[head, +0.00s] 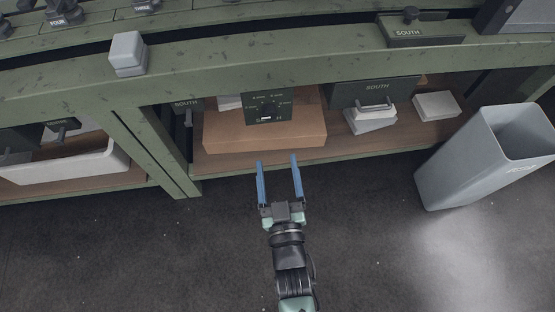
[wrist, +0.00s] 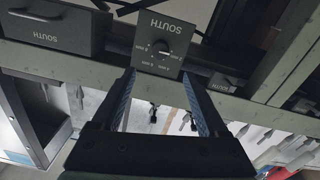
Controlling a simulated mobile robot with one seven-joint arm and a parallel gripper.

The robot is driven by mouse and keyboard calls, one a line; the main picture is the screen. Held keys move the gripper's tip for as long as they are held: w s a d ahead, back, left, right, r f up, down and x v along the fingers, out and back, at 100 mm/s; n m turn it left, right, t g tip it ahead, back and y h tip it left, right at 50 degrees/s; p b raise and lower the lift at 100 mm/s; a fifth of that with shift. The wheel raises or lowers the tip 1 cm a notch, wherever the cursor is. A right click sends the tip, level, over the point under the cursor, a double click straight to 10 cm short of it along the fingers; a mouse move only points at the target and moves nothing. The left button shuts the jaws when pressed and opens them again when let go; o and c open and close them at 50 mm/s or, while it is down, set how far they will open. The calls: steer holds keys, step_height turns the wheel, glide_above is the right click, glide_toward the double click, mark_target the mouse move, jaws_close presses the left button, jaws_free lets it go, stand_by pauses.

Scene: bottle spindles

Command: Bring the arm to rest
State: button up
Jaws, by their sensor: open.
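My gripper (head: 278,162) is open and empty, its two blue fingers apart and pointing towards the green bench. In the head view it is over the dark floor, just in front of the bench's lower shelf. In the wrist view the open fingers of my gripper (wrist: 159,76) frame a dark SOUTH dial panel (wrist: 166,36) with a round knob, apparently beyond the tips. In the head view a dark dial panel (head: 268,107) hangs under the bench top, above a brown box (head: 232,137).
The green bench (head: 220,60) spans the view, with a grey block (head: 127,54) on its edge. A white tray (head: 60,171) and white blocks (head: 437,105) sit on the lower shelf. A tall grey bin (head: 455,160) stands at right. The floor (head: 120,250) at left is clear.

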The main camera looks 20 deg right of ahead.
steer(key=shift+s+a, duration=0.1)
steer(key=shift+s, duration=0.1)
stand_by(0.5)
steer(key=w+a+r+t+y, duration=0.15)
steer(key=w+r, duration=0.25)
steer(key=r, duration=0.7)
steer(key=w+a+r+t, duration=0.15)
steer(key=w+r, duration=0.25)
steer(key=r, duration=0.7)
steer(key=w+a+r+t, duration=0.15)
steer(key=w+r, duration=0.35)
steer(key=r, duration=0.7)
steer(key=s+a+r+n+t+y+p, duration=0.1)
steer(key=s+a+r+t, duration=0.2)
steer(key=r, duration=0.8)
steer(key=s+a+r+t+y+p, duration=0.1)
steer(key=s+a+r+p, duration=0.1)
steer(key=s+r, duration=0.6)
steer(key=s+a+r+n+t+y+p, duration=0.1)
steer(key=s+a+r+t+y, duration=0.15)
steer(key=r, duration=1.05)
step_height(320, 180, up, 36)
steer(key=p, duration=3.6)
steer(key=shift+w+a+f+g+h, duration=0.15)
steer(key=shift+w+f+g+h, duration=0.1)
steer(key=shift+w+g+h, duration=0.15)
